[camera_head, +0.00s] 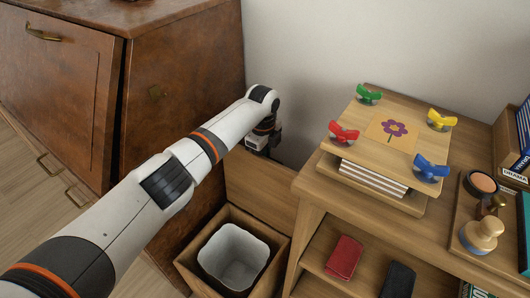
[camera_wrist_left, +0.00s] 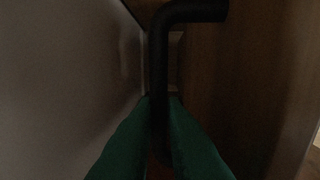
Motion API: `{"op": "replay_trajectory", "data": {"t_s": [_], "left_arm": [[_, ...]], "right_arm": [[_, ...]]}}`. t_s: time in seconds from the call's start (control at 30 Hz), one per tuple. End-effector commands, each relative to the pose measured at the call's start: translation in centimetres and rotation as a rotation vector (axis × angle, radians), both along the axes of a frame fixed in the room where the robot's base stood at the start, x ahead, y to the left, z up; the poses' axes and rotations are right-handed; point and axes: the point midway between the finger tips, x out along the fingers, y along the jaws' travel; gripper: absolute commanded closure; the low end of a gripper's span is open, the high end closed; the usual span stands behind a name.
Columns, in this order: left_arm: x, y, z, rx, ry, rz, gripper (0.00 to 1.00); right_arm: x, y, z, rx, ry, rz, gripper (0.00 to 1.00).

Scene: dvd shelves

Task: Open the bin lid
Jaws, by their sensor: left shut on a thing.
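The bin (camera_head: 190,265) is a wooden box on the floor with a white liner (camera_head: 238,262) inside; its mouth is uncovered. Its wooden lid (camera_head: 262,198) stands raised at the bin's back, between the cabinet and the shelf unit. My left gripper (camera_head: 268,145) is at the lid's upper edge, close to the wall; its fingers are mostly hidden in the head view. In the dark left wrist view its green fingers (camera_wrist_left: 160,110) are shut on a black bent bar handle (camera_wrist_left: 158,60). My right gripper is in neither view.
A brown wooden cabinet (camera_head: 180,100) stands close on the left. On the right a shelf unit (camera_head: 320,195) carries a flower press (camera_head: 390,135) with coloured wing nuts and a tray with a stamp (camera_head: 482,235). A red item (camera_head: 344,256) lies on its lower shelf.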

Motion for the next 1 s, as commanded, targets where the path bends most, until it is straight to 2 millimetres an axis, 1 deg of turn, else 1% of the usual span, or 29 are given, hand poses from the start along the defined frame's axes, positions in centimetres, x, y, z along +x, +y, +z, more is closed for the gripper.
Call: {"op": "replay_trajectory", "data": {"t_s": [0.03,0.37,0.4,0.5,1.0], "left_arm": [[-0.42,-0.02,-0.72,0.001,0.016,-0.001,1.00],[-0.42,0.01,-0.72,0.001,0.016,0.000,1.00],[-0.41,0.02,-0.71,0.001,0.016,0.000,0.83],[-0.33,0.02,-0.57,0.001,0.012,0.000,0.67],[-0.13,0.04,-0.20,0.000,0.004,0.001,0.67]], "right_arm": [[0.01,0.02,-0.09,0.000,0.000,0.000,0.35],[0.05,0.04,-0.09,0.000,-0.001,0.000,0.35],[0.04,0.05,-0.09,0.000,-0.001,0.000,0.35],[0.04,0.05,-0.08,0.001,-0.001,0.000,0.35],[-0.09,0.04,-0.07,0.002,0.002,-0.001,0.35]]}}
